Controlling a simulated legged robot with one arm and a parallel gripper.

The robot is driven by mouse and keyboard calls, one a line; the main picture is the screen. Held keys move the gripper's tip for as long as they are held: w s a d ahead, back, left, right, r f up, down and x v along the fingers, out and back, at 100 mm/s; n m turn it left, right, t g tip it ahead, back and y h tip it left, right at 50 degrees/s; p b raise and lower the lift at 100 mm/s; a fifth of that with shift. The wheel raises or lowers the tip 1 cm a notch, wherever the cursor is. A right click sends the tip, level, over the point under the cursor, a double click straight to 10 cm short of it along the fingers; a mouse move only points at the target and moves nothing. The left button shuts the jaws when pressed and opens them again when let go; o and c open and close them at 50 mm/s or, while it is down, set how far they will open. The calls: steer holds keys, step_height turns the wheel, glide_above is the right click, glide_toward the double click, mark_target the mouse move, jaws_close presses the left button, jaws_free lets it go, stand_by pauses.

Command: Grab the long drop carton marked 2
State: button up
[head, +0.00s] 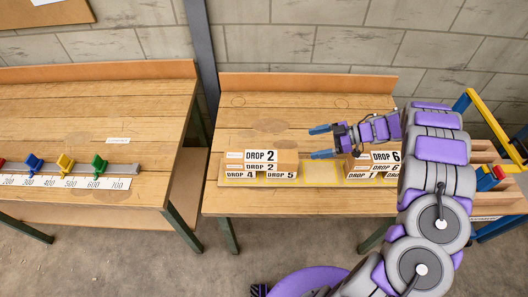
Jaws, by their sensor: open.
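The long brown carton marked DROP 2 (287,158) lies on the left stack on the wooden bench. It shows one larger white DROP 2 label and a smaller one just below. It lies across two cartons marked DROP 4 (240,175) and DROP 5 (281,175). My gripper (320,142) is open and empty, with its blue fingers pointing left. In the picture it is just right of the carton marked 2 and apart from it.
A second stack with a carton marked 6 (386,157) stands to the right, partly hidden by my arm. Yellow-marked bench space (322,172) between the stacks is bare. A left bench (90,110) holds a numbered rail with coloured sliders (66,165). A blue and yellow frame (488,118) stands at right.

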steer(key=b, duration=0.2)
glide_toward(268, 156)
steer(key=x, duration=0.4)
steer(key=shift+r, duration=0.2)
steer(key=shift+g, duration=0.4)
steer(key=x, duration=0.2)
steer(key=b+x, duration=0.1)
steer(key=x, duration=0.1)
steer(key=shift+w+d+f+b, duration=0.1)
steer(key=shift+w+f+b, duration=0.15)
steer(key=shift+f+b, duration=0.05)
steer(key=shift+a+f, duration=0.1)
steer(key=shift+a, duration=0.45)
steer(key=shift+c, duration=0.3)
steer(key=c, duration=1.4)
